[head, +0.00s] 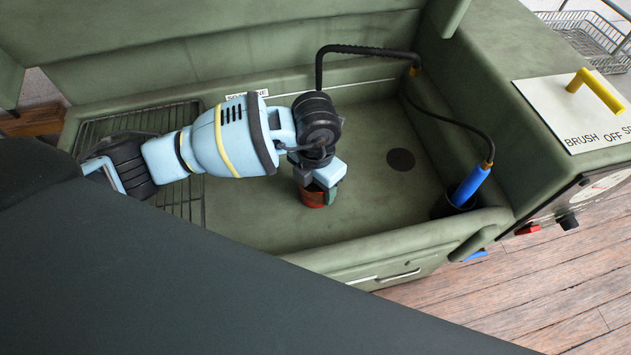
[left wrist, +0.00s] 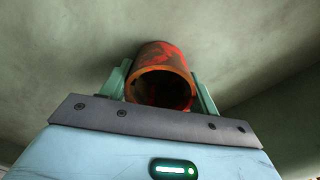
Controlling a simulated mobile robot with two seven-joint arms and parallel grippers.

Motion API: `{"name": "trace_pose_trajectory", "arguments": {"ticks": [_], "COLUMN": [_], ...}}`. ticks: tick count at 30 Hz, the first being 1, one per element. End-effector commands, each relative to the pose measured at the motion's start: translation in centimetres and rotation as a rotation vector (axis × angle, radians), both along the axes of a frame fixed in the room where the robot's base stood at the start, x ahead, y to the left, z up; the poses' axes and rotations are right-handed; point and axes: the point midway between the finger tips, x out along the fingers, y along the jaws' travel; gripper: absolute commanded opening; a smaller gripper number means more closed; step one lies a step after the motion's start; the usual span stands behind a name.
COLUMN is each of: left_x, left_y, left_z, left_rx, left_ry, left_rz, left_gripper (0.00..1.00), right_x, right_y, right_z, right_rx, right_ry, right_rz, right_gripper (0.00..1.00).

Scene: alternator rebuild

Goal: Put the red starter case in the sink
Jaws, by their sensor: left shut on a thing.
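The red starter case (head: 313,197) is a short, worn red and orange hollow cylinder. In the head view it is low inside the green sink (head: 255,222), left of the drain (head: 401,160). My left gripper (head: 325,187) comes down over it and is shut on it. In the left wrist view the case (left wrist: 163,62) sits between the two green fingers of my left gripper (left wrist: 160,88), its open end facing the camera. I cannot tell whether the case touches the sink floor. My right gripper is not in view.
A wire rack (head: 186,200) lies at the sink's left end. A black spout pipe (head: 365,50) arches over the back. A blue-handled brush (head: 470,186) on a hose stands at the right front corner. The sink floor around the drain is clear.

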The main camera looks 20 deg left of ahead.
Motion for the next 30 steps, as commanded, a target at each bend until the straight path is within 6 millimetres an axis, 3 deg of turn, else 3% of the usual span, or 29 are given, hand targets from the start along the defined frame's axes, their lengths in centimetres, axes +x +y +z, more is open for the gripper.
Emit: {"name": "trace_pose_trajectory", "arguments": {"ticks": [3,4,8,20,30], "left_x": [0.1,0.0,0.0,0.1,0.1], "left_y": [0.0,0.0,0.0,0.0,0.0], "left_z": [-0.2,-0.3,-0.2,0.5,6.6], "left_rx": [-0.001,0.0,0.0,0.0,0.0], "left_ry": [-0.002,0.0,0.0,-0.001,-0.004], "left_rz": [0.0,0.0,0.0,0.0,0.0], "left_gripper": [0.14,0.64,0.81,0.82,0.82], "right_x": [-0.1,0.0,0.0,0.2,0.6], "right_y": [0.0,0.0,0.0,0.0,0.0], "right_z": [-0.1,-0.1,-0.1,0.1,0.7], "right_rx": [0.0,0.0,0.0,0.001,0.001], "right_ry": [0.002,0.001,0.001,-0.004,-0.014], "right_rz": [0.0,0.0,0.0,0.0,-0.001], "right_gripper": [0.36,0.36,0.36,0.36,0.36]}}
